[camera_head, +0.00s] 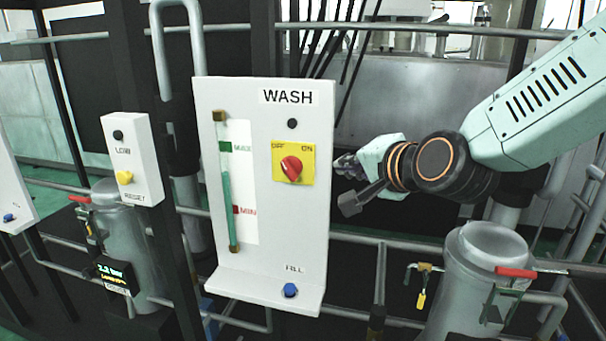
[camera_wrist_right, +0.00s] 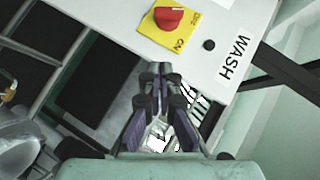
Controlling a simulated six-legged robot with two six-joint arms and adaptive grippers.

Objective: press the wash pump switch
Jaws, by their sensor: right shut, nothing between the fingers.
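The white WASH panel (camera_head: 262,258) stands in the middle of the head view and crosses the top of the right wrist view (camera_wrist_right: 110,20). Its switch is a red knob (camera_head: 291,169) on a yellow plate marked OFF and ON; the knob also shows in the right wrist view (camera_wrist_right: 168,18). My right gripper (camera_head: 346,166) is shut and empty, just right of the panel's right edge at about the knob's height. In the right wrist view its fingertips (camera_wrist_right: 160,70) overlap the panel's edge, apart from the knob. I cannot tell the gap in depth. My left gripper is not in view.
The panel also has a level gauge (camera_head: 226,190), a black round spot (camera_head: 292,123) and a blue FILL button (camera_head: 290,290). A smaller white box (camera_head: 133,160) with a yellow knob stands left. Pipes and a metal canister (camera_head: 480,270) with a red handle lie below my right arm.

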